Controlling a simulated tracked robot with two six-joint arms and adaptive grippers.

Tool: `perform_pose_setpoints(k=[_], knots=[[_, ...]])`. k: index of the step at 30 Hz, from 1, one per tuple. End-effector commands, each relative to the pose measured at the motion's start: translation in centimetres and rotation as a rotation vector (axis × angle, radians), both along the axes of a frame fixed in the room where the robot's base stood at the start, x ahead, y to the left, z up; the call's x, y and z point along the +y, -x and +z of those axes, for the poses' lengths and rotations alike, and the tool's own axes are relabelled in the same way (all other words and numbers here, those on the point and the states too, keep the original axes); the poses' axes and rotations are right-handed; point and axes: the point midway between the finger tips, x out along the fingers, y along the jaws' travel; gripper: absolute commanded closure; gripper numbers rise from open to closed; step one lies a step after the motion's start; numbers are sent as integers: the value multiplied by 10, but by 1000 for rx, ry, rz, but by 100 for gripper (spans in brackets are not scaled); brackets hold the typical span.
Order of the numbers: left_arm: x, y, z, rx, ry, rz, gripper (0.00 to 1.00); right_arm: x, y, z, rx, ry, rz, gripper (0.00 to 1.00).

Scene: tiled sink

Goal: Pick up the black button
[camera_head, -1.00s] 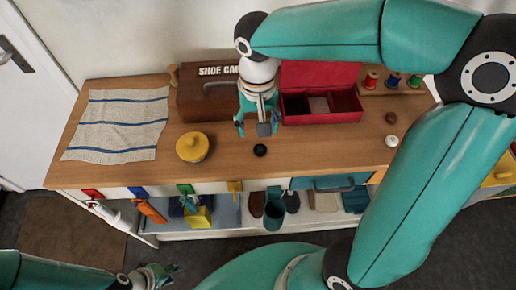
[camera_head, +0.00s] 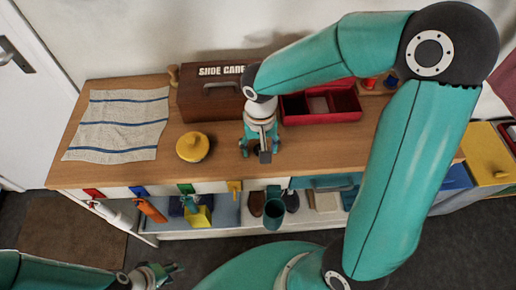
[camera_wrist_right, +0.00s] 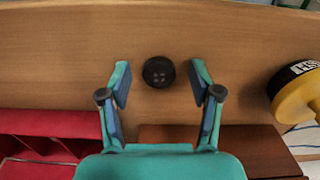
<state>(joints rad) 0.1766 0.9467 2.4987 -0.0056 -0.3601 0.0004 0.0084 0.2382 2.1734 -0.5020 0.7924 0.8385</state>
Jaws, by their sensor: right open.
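The black button (camera_wrist_right: 158,72) lies flat on the wooden top in the right wrist view, its holes facing up. My right gripper (camera_wrist_right: 160,78) is open, with one finger on each side of the button and a gap to both. In the head view my right gripper (camera_head: 260,151) points down over the middle of the counter and hides the button. My left gripper (camera_head: 160,274) is at the bottom left, away from the counter; its finger opening is too small to judge.
A yellow round tin (camera_head: 192,147) stands left of my right gripper. Behind are a brown shoe-care box (camera_head: 205,100) and an open red box (camera_head: 345,116). A striped cloth (camera_head: 118,125) lies at the left. My right arm covers the counter's right part.

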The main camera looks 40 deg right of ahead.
Motion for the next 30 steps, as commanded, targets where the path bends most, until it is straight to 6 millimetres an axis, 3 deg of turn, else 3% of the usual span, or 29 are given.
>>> perform_pose_setpoints(k=[2, 10, 23, 30], knots=[[0, 0, 0, 0, 0, 0, 60, 0, 0, 0, 0, 0, 0, 40], [0, 0, 0, 0, 0, 0, 60, 0, 0, 0, 0, 0, -1, 82], [0, 0, 0, 0, 0, 0, 60, 0, 0, 4, -1, 0, -1, 82], [0, 0, 1, 0, 0, 0, 60, 0, -1, 28, -5, 1, 0, 82]])
